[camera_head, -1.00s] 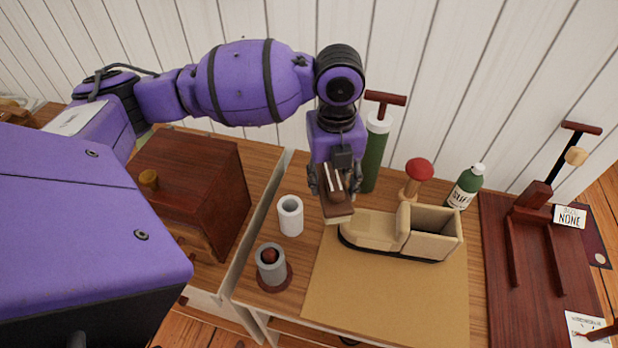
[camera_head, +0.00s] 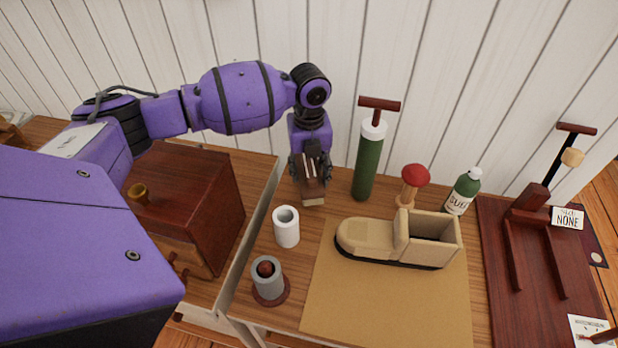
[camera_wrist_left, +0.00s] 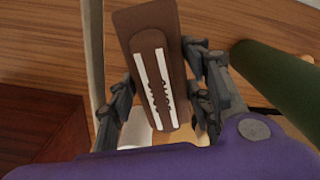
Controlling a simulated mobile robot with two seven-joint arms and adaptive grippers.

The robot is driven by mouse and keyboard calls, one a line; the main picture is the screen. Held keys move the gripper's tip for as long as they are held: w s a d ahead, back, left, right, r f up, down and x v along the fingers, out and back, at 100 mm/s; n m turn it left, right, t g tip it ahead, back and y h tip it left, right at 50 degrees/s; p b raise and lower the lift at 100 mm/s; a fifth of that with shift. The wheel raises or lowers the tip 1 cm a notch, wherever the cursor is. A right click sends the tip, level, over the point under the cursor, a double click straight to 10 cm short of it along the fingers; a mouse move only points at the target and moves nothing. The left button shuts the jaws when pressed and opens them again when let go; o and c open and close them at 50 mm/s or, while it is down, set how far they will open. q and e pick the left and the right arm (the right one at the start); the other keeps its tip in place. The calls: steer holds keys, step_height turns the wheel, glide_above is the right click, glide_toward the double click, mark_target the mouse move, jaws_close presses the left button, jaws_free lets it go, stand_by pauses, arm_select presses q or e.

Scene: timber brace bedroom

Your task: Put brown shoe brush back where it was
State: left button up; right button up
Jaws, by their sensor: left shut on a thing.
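The brown shoe brush (camera_head: 313,192) is held in my left gripper (camera_head: 311,172), near the back of the table beside the wall. In the left wrist view the brush (camera_wrist_left: 150,45) is a brown block with two white strips, tilted between the fingers of my left gripper (camera_wrist_left: 160,95). The gripper is shut on it. Its lower side is mostly hidden, so I cannot tell whether it touches the table. My right gripper is not in view.
A green pump (camera_head: 367,162) stands right of the brush, and a white cup (camera_head: 286,228) in front. A wooden shoe-shaped box (camera_head: 385,238) lies on a tan mat (camera_head: 360,305). A red-topped stamp (camera_head: 414,178) and green bottle (camera_head: 462,192) stand behind. A dark wooden box (camera_head: 190,190) is left.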

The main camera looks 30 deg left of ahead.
mark_target(308, 161)
arm_select(q)
steer(key=shift+w+a+f, duration=0.25)
steer(key=shift+w+f, duration=0.05)
steer(key=shift+f, duration=0.1)
steer(key=shift+w+f, duration=0.1)
steer(key=shift+f, duration=1.5)
steer(key=shift+f, duration=0.15)
steer(key=o, duration=1.3)
step_height(308, 161, up, 12)
steer(key=shift+r, duration=0.15)
